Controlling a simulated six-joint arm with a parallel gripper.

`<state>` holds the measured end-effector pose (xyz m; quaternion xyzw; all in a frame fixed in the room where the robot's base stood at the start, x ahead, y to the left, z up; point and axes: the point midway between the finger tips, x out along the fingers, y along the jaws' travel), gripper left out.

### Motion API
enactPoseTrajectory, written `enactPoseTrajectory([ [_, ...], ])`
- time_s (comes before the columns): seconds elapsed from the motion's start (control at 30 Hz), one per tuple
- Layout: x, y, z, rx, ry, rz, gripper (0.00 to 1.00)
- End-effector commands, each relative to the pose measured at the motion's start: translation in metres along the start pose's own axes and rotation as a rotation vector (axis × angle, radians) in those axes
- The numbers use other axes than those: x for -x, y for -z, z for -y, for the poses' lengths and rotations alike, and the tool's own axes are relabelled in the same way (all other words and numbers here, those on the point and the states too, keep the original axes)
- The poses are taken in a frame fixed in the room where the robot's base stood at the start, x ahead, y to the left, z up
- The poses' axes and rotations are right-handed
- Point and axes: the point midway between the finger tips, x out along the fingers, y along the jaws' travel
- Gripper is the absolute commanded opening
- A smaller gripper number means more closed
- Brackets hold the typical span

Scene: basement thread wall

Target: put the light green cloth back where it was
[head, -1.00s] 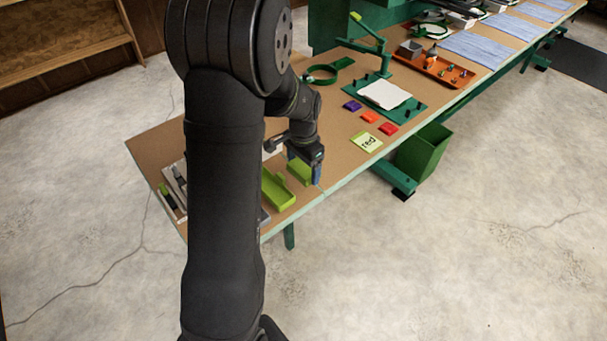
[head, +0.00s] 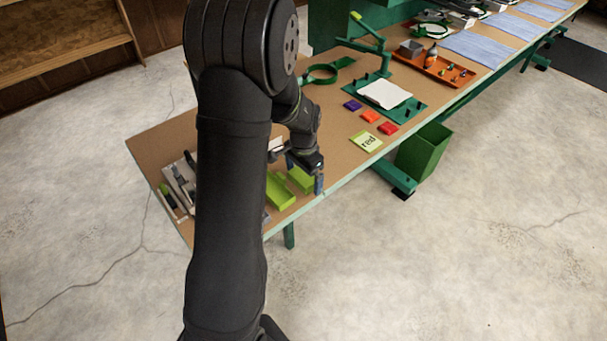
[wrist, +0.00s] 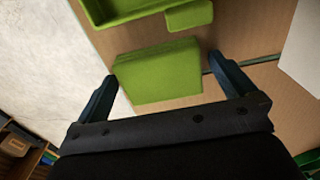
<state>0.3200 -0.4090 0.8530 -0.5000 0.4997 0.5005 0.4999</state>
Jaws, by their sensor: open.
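The light green cloth (wrist: 158,72) shows in the wrist view as a thick folded block on the brown bench top. In the head view the cloth (head: 301,180) is near the bench's front edge, partly hidden by my gripper (head: 305,172). In the wrist view my gripper (wrist: 162,70) is open, with one finger on each side of the cloth; I cannot tell whether they touch it. A light green tray (head: 280,192) lies to the left of the cloth. The tray (wrist: 125,10) and its small tab show at the top of the wrist view.
A yellow-green card marked "red" (head: 366,141) lies to the right, near the orange, red and purple pieces (head: 353,105). A holder with dark tools (head: 178,185) stands at the left end. Bare bench top lies between the cloth and the card.

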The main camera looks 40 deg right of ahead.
Motion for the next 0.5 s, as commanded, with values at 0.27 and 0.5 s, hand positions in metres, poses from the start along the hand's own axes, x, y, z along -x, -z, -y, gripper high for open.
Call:
enactPoseTrajectory([
  [0.27,0.04,0.001,0.001,0.0,0.003,-0.005,1.0],
  [0.5,0.092,0.001,0.001,0.0,0.003,-0.004,1.0],
])
